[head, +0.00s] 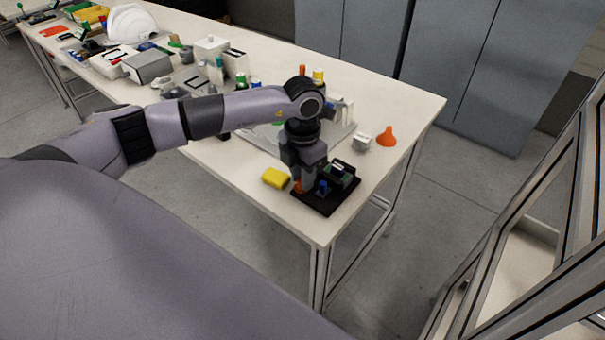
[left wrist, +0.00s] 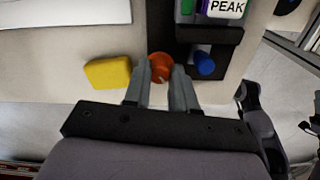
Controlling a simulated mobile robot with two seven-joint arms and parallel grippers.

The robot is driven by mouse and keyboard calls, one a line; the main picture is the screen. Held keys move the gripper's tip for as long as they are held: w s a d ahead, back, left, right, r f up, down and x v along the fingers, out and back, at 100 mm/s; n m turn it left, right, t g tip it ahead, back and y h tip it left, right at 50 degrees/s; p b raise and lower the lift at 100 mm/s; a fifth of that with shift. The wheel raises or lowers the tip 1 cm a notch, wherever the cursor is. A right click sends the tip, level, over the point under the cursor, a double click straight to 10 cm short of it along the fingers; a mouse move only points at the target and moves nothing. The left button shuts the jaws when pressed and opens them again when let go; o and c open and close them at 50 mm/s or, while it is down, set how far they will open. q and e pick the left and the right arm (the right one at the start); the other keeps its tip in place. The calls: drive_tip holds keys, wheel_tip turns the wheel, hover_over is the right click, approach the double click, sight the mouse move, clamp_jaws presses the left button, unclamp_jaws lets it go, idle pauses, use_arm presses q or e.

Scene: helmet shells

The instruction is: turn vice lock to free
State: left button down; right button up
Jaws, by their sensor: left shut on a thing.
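An orange knob (left wrist: 160,67) on a black base plate (head: 325,205) sits between the fingers of my left gripper (left wrist: 161,80). In the head view the left gripper (head: 302,188) points down at the near left corner of that plate, with a bit of orange showing at its tips. The gripper is shut on the orange knob. A white line marks the knob's face. A blue knob (left wrist: 203,62) stands just to the right, apart from the fingers. A dark device with a label reading PEAK (left wrist: 226,8) is behind it. My right gripper is not in view.
A yellow block (head: 275,178) lies just left of the plate. An orange funnel (head: 386,137) and a small white box (head: 361,140) stand behind it. The left of the table is crowded, with a white helmet shell (head: 130,23).

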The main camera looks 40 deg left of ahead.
use_arm(q)
drive_tip(key=shift+r+n, duration=0.1)
drive_tip(key=shift+n, duration=0.8)
drive_tip(key=c, duration=0.9)
unclamp_jaws()
wheel_tip(320, 180, up, 7)
drive_tip(key=shift+r+b, duration=0.1)
drive_tip(key=shift+b, duration=0.25)
